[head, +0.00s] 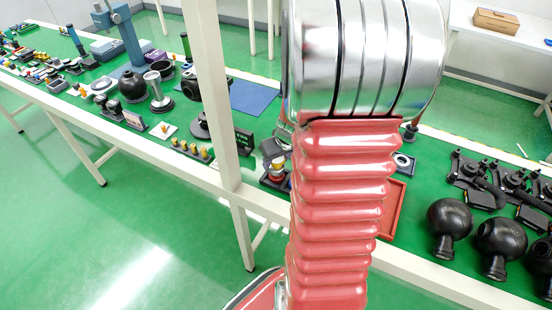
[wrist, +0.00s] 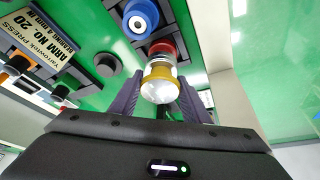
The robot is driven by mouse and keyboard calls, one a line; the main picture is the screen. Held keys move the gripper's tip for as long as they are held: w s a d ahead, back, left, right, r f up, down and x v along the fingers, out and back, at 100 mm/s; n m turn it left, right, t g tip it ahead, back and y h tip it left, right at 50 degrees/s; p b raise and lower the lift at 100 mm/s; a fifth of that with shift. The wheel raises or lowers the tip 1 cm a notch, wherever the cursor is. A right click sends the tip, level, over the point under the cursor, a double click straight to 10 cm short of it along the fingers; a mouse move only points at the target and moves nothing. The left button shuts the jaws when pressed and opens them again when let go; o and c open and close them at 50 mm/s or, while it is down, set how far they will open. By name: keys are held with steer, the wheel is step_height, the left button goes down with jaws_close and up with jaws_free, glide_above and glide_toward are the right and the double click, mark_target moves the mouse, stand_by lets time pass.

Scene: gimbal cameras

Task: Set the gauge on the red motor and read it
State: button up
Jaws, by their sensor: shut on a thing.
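My gripper (wrist: 160,90) is shut on a yellow-ringed piece with a clear dome, which I take for the gauge (wrist: 158,84). Its dark fingers stand on either side of it. The red motor (wrist: 162,47) shows just beyond the gauge, roughly in line with it. I cannot tell whether the two touch. No reading can be made out on the gauge. In the head view, the gripper (head: 273,150) is small and partly behind my red arm, with yellow and red parts under it at the bench's front edge.
A blue motor (wrist: 140,18) with a white ring stands close beside the red one. A sign (wrist: 42,42) lies to the left. In the head view, a pale upright post (head: 212,90) stands left of my arm. A red tray (head: 393,208) and black spheres (head: 450,218) lie right.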

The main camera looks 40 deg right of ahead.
steer(key=shift+f, duration=0.1)
steer(key=o, duration=1.2)
steer(key=shift+c, duration=0.2)
steer(key=v, duration=1.3)
steer(key=shift+s+r, duration=0.15)
steer(key=shift+r, duration=0.2)
steer(key=s+a+r+n, duration=0.1)
steer(key=a+r, duration=0.3)
steer(key=a, duration=0.9)
steer(key=s+a+r+n+t+y, duration=0.1)
steer(key=s+a+r, duration=0.3)
steer(key=a, duration=0.9)
steer(key=shift+r+n, duration=0.15)
steer(key=shift+n, duration=0.25)
